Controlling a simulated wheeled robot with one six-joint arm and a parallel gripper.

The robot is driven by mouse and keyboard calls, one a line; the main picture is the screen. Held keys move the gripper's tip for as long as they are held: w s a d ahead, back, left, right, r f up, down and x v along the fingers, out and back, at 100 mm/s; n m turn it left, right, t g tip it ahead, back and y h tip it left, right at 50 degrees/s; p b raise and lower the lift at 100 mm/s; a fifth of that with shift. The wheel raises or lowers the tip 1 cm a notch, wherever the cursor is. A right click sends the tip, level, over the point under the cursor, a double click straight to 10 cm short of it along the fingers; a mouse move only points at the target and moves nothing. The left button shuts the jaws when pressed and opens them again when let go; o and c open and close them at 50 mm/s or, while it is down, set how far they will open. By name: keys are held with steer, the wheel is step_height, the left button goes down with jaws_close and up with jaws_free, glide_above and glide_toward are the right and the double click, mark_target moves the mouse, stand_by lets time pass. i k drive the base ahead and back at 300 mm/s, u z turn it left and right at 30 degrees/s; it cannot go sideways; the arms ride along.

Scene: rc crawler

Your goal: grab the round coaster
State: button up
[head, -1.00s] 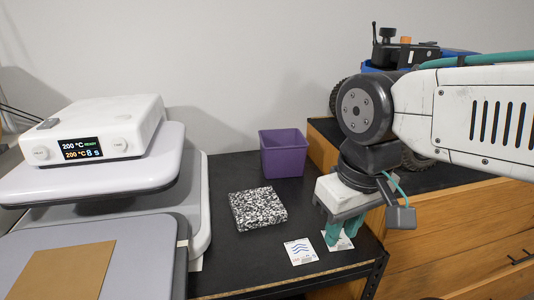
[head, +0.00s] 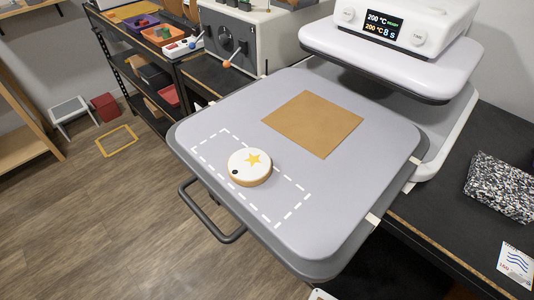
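The round coaster (head: 250,167) lies flat on the grey lower plate (head: 360,120) of the heat press. It has a white top with a yellow star, a small dark dot near its left edge and a tan side. It sits inside a white dashed rectangle marked on the plate. My gripper is out of view now; a small pale bit at the bottom edge is too cut off to name.
A brown square sheet (head: 313,123) lies on the plate behind the coaster. The press's white upper part (head: 395,50) overhangs the back right. A speckled block (head: 501,187) and a printed card (head: 515,264) lie on the black bench at right. Wooden floor is at left.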

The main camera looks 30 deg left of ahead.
mark_target(249, 166)
steer(key=u, duration=1.4)
steer(key=k, duration=0.1)
steer(key=u, duration=0.2)
